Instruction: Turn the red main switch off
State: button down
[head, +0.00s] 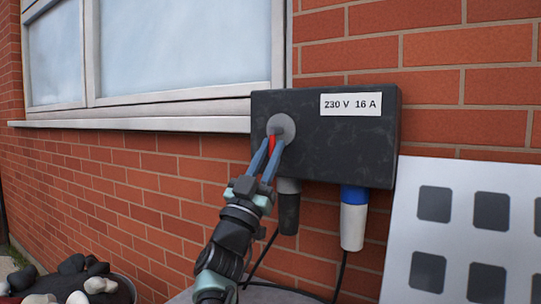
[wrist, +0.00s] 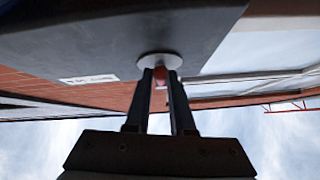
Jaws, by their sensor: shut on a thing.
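The red main switch (head: 272,143) sits on a round grey plate (head: 283,125) on the front of a black power box (head: 345,135) fixed to the brick wall. My gripper (head: 270,145) reaches up to it from below, with its two blue-grey fingers on either side of the red handle. The fingers are shut on the switch and hide part of it. In the wrist view, the red switch (wrist: 160,75) shows between the fingertips, in front of the grey disc (wrist: 160,61). The switch's exact angle is hard to tell.
A black plug (head: 288,207) and a blue-and-white plug (head: 353,218) hang below the box with cables. A white panel with dark squares (head: 465,235) stands at the right. A window ledge (head: 130,124) is at the left. A bowl of stones (head: 75,285) stands low at the left.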

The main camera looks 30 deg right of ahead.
jog(key=shift+w+r, duration=0.1)
jog(key=c, duration=0.8)
grip_release()
jog(key=v, duration=1.3)
